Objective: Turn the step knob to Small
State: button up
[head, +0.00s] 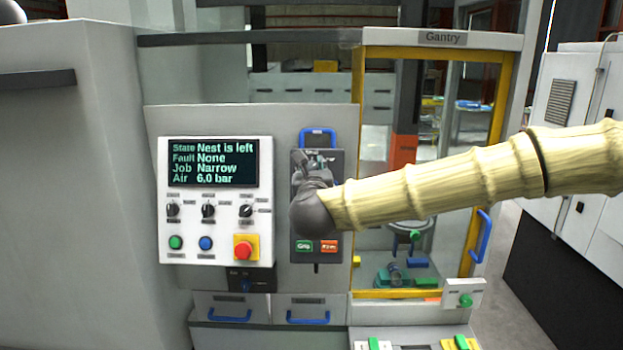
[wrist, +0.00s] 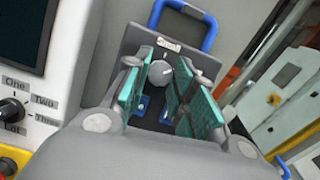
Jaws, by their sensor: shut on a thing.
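A dark hand panel (head: 336,215) with a blue handle (head: 317,132) on top sits on the machine front in the head view. My gripper (head: 315,163) is in front of its upper part and hides most of it. In the wrist view a round grey knob (wrist: 160,73) sits on the panel, below a small white label (wrist: 168,46) too small to read surely. The green-padded fingers of my gripper (wrist: 162,88) stand on both sides of the knob, shut on it. I cannot tell which setting the knob points to.
The panel carries a green Grip button (head: 304,246) and an orange button (head: 329,246). To its left is a control box (head: 215,258) with a screen, several selectors and a red stop button (head: 243,251). A yellow-framed glass door (head: 357,85) is on the right.

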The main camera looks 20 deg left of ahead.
jog(key=shift+d+f+n+y+b, duration=0.15)
jog(key=shift+n+y+b, duration=0.15)
jog(key=shift+n+b, duration=0.5)
jog(key=shift+r+n+g+y+b, duration=0.2)
jog(key=shift+n+g+y+b, duration=0.15)
jog(key=shift+n, duration=0.65)
jog(key=o, duration=1.1)
jog(key=shift+c, duration=0.2)
jog(key=shift+s, duration=0.1)
jog(key=v, duration=1.1)
jog(key=shift+s+d, duration=0.2)
jog(key=shift+s, duration=0.2)
